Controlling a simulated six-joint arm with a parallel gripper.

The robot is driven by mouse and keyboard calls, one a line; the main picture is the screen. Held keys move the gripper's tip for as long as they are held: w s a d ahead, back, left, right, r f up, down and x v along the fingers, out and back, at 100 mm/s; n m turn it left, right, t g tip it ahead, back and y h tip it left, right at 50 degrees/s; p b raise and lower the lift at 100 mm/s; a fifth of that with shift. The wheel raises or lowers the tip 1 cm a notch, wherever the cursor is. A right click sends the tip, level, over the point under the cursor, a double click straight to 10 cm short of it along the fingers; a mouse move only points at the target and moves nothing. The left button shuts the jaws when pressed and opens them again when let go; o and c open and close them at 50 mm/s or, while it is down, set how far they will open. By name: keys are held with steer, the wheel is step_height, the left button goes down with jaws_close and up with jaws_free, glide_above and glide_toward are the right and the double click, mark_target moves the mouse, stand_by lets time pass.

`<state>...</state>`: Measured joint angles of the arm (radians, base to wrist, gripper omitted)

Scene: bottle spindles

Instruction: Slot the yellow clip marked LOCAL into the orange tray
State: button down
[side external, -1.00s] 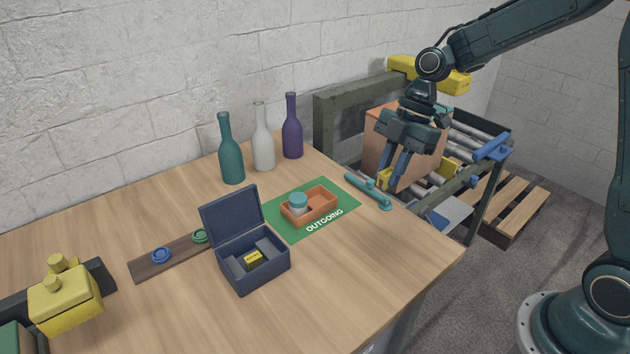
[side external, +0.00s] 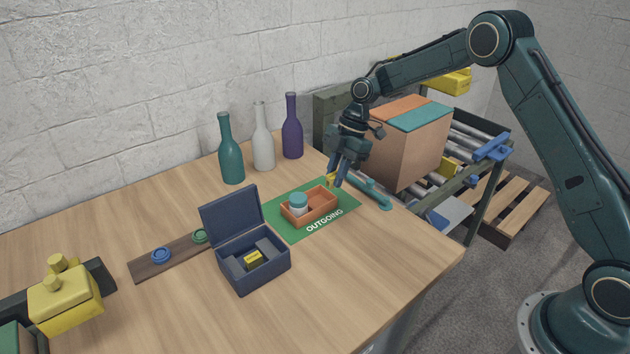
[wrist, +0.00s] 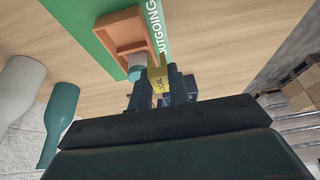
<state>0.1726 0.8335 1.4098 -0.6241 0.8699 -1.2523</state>
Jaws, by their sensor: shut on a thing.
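The orange tray (side external: 313,217) lies on the green OUTGOING mat (side external: 283,232). A white jar with a teal lid (side external: 298,201) stands in its left part; its right part looks empty. The tray (wrist: 112,50) also shows in the wrist view. My gripper (side external: 335,182) is above the back right edge of the mat, just beyond the tray's right end. It is shut on a yellow clip (side external: 331,179), held apart from the tray. In the wrist view the clip (wrist: 157,77) sits between my fingers (wrist: 159,85); its dark marking is too small to read surely.
A teal handled tool (side external: 374,193) lies right of the mat. Teal (side external: 231,155), white and purple bottles stand behind. An open navy box (side external: 262,276) holding a small yellow labelled piece (side external: 254,257) stands front left. A carton (side external: 408,150) sits on the roller conveyor. The front right table is clear.

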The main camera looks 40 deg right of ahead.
steer(key=shift+w+a+f, duration=0.1)
steer(key=shift+w+f, duration=0.75)
steer(key=shift+f, duration=0.1)
steer(key=shift+f, duration=0.1)
steer(key=shift+f, duration=1.4)
steer(key=shift+f, duration=0.3)
steer(key=shift+f, duration=1.05)
steer(key=shift+f, duration=0.15)
steer(key=c, duration=1.2)
jaws_free()
steer(key=shift+c, duration=0.2)
